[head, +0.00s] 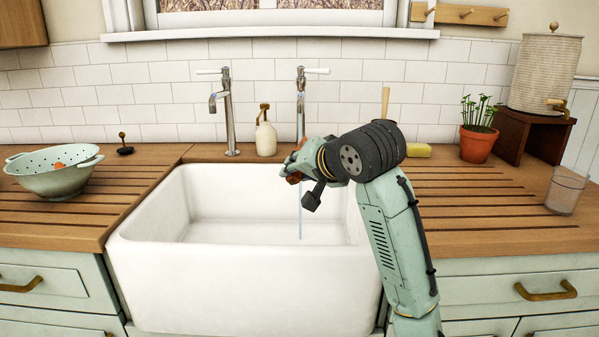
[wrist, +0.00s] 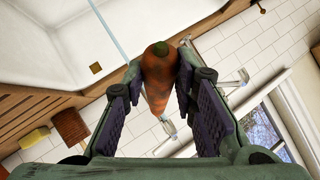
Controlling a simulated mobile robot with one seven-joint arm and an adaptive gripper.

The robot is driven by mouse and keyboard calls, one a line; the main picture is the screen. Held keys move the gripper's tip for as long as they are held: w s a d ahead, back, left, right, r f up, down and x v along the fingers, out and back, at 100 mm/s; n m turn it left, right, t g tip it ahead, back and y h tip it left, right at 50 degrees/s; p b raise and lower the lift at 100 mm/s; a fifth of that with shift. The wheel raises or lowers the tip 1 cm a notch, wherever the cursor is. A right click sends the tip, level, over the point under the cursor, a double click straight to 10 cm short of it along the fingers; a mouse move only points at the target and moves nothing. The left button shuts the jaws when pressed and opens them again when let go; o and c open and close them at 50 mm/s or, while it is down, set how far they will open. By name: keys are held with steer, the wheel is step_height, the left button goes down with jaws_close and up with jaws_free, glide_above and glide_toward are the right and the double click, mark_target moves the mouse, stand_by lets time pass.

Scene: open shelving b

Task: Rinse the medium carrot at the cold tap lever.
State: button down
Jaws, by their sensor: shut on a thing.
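My gripper (head: 292,172) is over the white sink, in front of the right tap (head: 300,95), shut on an orange carrot with brown patches (wrist: 158,75). The carrot also shows in the head view (head: 293,178), partly hidden by my gripper. A thin water stream (head: 300,215) runs down into the sink below my gripper. In the wrist view the stream (wrist: 107,28) passes left of the carrot; I cannot tell whether it touches it. The right tap has a white lever (head: 317,71) pointing right. The left tap (head: 228,110) shows no stream. No marking shows which is cold.
The sink (head: 245,290) is wide and looks empty. A soap bottle (head: 265,137) stands between the taps. A colander (head: 50,180) with an orange thing inside is at left. A yellow sponge (head: 418,150), potted plant (head: 478,130) and glass (head: 566,190) are at right.

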steer(key=w+f+p, duration=0.2)
steer(key=w, duration=1)
steer(key=shift+w+a+f, duration=0.2)
steer(key=shift+a+f, duration=0.05)
steer(key=shift+a, duration=0.2)
steer(key=shift+d, duration=0.15)
steer(key=shift+d+p, duration=0.45)
steer(key=shift+p, duration=0.05)
steer(key=shift+a, duration=0.1)
steer(key=shift+a, duration=0.5)
